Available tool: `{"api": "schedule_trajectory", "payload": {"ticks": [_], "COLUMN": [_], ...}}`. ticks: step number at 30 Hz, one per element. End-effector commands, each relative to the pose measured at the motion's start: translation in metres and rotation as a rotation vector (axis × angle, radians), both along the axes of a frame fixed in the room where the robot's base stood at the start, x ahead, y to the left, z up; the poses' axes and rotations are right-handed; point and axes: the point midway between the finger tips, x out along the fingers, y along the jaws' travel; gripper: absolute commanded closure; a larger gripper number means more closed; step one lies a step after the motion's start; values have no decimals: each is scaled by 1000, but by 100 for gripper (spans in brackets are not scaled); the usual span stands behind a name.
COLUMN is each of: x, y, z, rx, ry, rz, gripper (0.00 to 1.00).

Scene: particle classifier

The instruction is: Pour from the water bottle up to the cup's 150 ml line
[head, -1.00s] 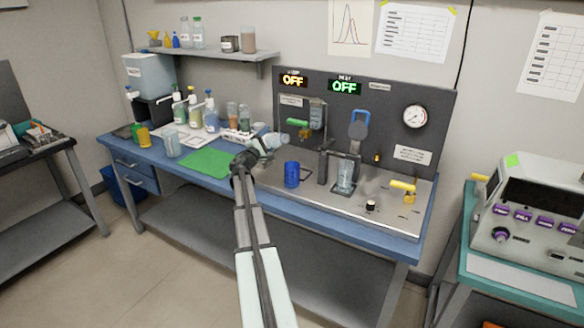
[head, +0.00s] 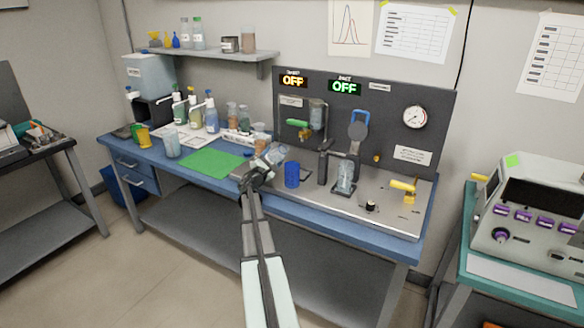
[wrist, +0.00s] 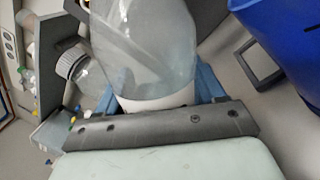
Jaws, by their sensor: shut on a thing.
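My gripper (head: 264,166) is shut on a clear bottle (head: 275,153), held tilted above the bench, just left of a blue cup (head: 292,174). In the wrist view the bottle's clear body (wrist: 145,45) rises between the blue jaws (wrist: 155,98), with a white band at its lower end. The blue cup also shows at the right edge of the wrist view (wrist: 290,45), apart from the bottle. A clear vessel (head: 344,177) stands on the metal plate further right. No measuring line or water level can be made out on either.
A green mat (head: 205,163) lies left of my gripper. A clear beaker (head: 171,146) and several bottles stand behind and left of it. A panel (head: 430,90) with gauge and two OFF displays stands behind. A yellow-handled valve (head: 405,188) is at right.

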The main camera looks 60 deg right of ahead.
Motion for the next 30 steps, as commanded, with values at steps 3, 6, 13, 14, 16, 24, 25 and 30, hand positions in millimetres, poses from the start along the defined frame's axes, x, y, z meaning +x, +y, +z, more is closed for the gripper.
{"api": "schedule_trajectory", "payload": {"ticks": [3,6,13,14,16,24,25,30], "x": [-4,-4,-1,-1,-1,-1,-1,-1], "y": [0,0,0,0,0,0,0,0], "z": [-7,-8,-8,-8,-8,-10,-10,-12], "rx": [6,10,18,19,23,32,34,40], "ry": [90,155,292,310,349,502,518,609], "rz": [0,0,-1,-1,0,-1,0,0], "gripper": [77,77,77,77,77,77,77,77]}}
